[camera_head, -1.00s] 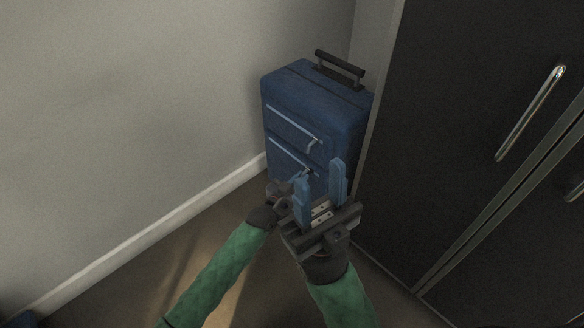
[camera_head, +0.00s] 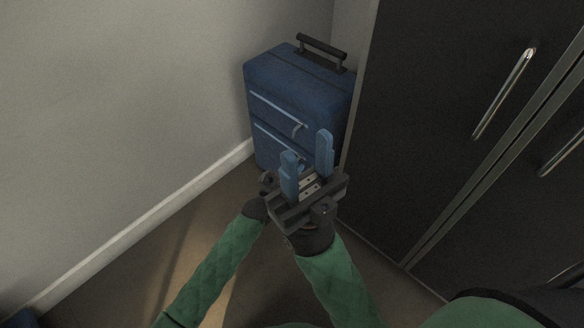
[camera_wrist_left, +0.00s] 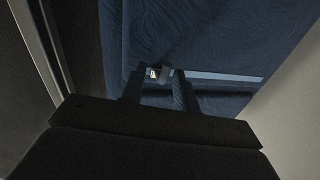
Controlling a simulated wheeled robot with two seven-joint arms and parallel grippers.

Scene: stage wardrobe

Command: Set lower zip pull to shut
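A blue suitcase (camera_head: 300,82) stands upright in the corner, with two pale zip tracks across its front. The lower zip track (camera_head: 270,133) slopes down to the right; its right end is behind my right gripper in the head view. The left wrist view shows a small zip pull (camera_wrist_left: 154,73) at the left end of a pale track (camera_wrist_left: 225,77). My left gripper (camera_wrist_left: 157,80) has its fingers apart on either side of that pull; I see no clear grip. In the head view it is mostly hidden. My right gripper (camera_head: 307,160) is open and empty in front of the suitcase.
The upper zip's pull (camera_head: 298,129) hangs at the right end of its track. A dark wardrobe (camera_head: 430,120) with metal handles stands close to the suitcase's right. A pale wall (camera_head: 120,90) is at the left. Bare floor (camera_head: 140,255) lies in front.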

